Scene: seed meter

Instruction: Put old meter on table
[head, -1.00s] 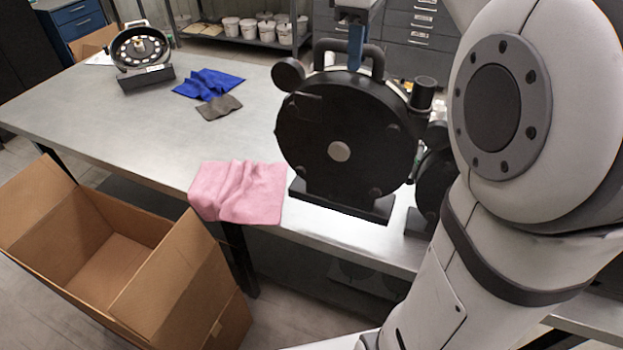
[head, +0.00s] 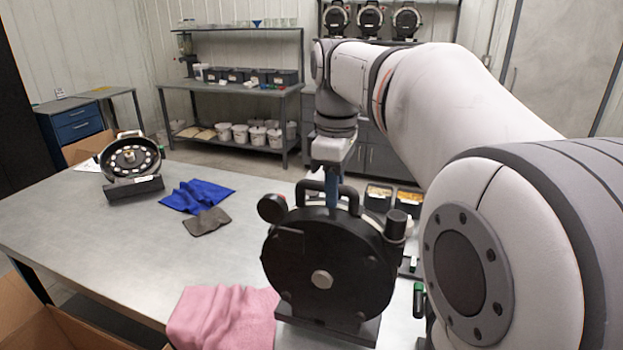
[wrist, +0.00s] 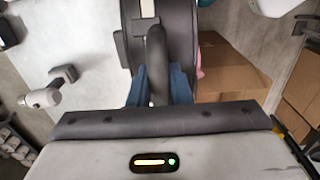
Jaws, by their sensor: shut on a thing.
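A large round black meter (head: 325,262) with a top handle and a flat base stands upright at the near side of the table (head: 95,235). My gripper (head: 333,190) is shut on its handle from above. In the wrist view the blue fingers of my gripper (wrist: 157,90) flank the dark handle (wrist: 156,55), with the meter's body beyond it. I cannot tell whether the base touches the table. A second meter (head: 132,158), with a ring of pale round spots, sits on a black stand at the table's far left.
A pink cloth (head: 222,318) lies just left of the held meter. A blue cloth (head: 197,195) and a grey cloth (head: 207,222) lie mid-table. An open cardboard box (head: 30,325) stands at the near left. Bare tabletop lies between the box and the cloths.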

